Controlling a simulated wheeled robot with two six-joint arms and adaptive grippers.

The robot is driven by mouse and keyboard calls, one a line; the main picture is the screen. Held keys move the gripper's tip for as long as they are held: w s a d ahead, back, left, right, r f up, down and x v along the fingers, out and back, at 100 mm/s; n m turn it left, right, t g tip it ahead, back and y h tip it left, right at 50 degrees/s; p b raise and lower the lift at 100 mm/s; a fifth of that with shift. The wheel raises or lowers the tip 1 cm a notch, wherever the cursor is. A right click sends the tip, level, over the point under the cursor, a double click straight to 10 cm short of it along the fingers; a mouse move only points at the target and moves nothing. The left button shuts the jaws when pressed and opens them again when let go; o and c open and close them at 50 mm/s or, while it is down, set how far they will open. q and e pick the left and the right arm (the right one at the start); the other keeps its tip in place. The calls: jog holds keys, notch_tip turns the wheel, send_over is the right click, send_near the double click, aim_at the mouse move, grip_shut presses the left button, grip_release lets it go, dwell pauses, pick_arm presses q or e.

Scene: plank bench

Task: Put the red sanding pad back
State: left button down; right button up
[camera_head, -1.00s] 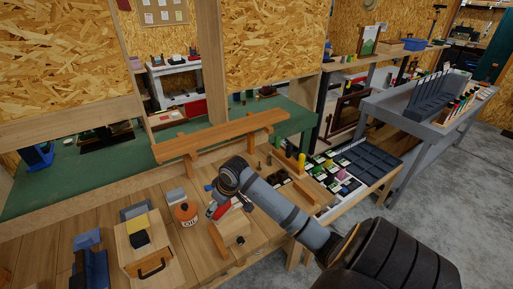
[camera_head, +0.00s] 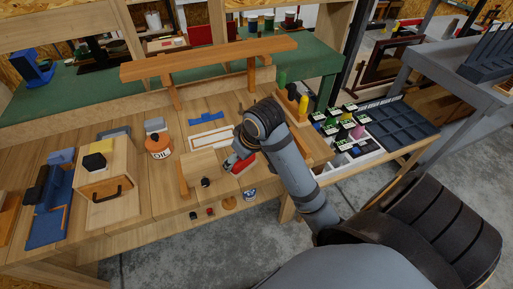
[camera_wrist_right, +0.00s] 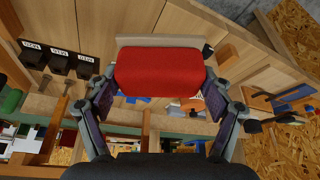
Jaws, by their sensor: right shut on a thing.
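The red sanding pad (camera_wrist_right: 160,70) is held between the two fingers of my right gripper (camera_wrist_right: 160,100) in the wrist view, with a pale strip along its far edge. In the head view my right gripper (camera_head: 235,160) is low over the front part of the bench, with the red pad (camera_head: 245,163) partly hidden beside it. I cannot tell whether the pad touches the bench. A pale outlined rectangle (camera_head: 211,138) lies on the planks behind and left of the gripper. My left gripper is not in view.
A wooden block (camera_head: 200,164) stands just left of the right gripper. An orange oil can (camera_head: 158,146) and a drawer box (camera_head: 108,180) are farther left. A blue piece (camera_head: 206,118) lies behind the rectangle. A raised orange-brown beam (camera_head: 210,59) crosses the back.

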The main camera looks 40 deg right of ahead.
jog(key=w+d+f+b, duration=0.1)
jog(key=d+b, duration=0.1)
jog(key=w+d+f+b, duration=0.1)
jog(key=f+b, duration=0.1)
jog(key=shift+w+d, duration=0.1)
jog(key=shift+d, duration=0.25)
jog(key=w+d+f, duration=0.5)
jog(key=shift+d, duration=0.3)
jog(key=shift+w+d+f, duration=0.3)
jog(key=shift+f, duration=0.3)
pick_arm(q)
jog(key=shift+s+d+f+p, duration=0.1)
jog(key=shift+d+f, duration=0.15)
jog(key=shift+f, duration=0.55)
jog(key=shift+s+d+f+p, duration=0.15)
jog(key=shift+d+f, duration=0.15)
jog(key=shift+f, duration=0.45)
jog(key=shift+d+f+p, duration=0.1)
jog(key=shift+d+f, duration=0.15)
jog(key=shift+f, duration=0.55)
pick_arm(e)
jog(key=shift+w+d+f, duration=0.1)
jog(key=shift+d+f, duration=0.05)
jog(key=shift+f, duration=1.55)
jog(key=shift+f, duration=0.1)
jog(key=o, duration=1)
jog(key=shift+c, duration=0.2)
